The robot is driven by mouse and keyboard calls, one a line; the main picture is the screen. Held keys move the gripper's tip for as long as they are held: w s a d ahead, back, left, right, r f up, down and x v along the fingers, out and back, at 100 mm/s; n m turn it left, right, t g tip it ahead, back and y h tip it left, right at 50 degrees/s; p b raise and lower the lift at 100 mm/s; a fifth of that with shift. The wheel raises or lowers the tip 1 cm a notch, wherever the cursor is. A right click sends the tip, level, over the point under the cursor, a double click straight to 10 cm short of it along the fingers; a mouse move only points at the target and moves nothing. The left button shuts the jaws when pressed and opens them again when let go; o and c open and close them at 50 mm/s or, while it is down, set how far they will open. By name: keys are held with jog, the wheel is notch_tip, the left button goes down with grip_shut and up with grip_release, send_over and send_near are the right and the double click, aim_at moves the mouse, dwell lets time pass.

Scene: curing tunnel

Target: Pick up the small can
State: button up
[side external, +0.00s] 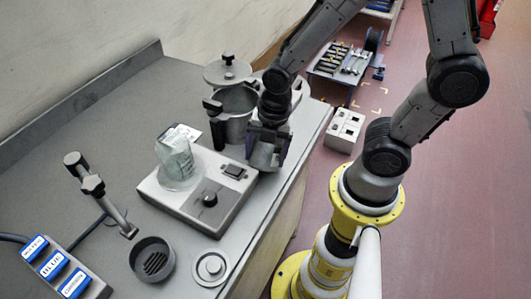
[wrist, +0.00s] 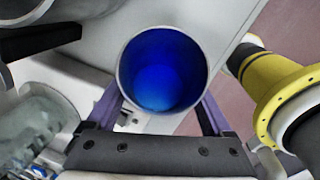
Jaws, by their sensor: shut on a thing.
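The small can (side external: 262,157) is a grey metal can, seen at the back right of the scale-like device, near the counter's right edge. In the wrist view the small can (wrist: 162,72) shows from above, with an open round rim and a deep blue inside. My gripper (side external: 267,138) points down over it, with a purple finger on either side. The fingers are shut on the can, which looks upright. The can's base is partly hidden, and I cannot tell whether it touches the counter.
A larger pot (side external: 236,105) stands close behind my gripper. A cloudy glass jar (side external: 176,160) stands on the grey device (side external: 160,190) to the left. A dark round dish (side external: 152,258) and a lid (side external: 211,267) lie in front. The counter (side external: 110,125) is clear at the back left.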

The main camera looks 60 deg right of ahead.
jog(key=shift+r, duration=0.25)
jog(key=shift+r, duration=0.85)
jog(key=s+d+r, duration=0.2)
jog(key=s+r, duration=0.8)
jog(key=s, duration=0.3)
jog(key=shift+s+r, duration=0.35)
jog(key=shift+r, duration=0.05)
jog(key=shift+s+h, duration=0.1)
jog(key=shift+h, duration=0.3)
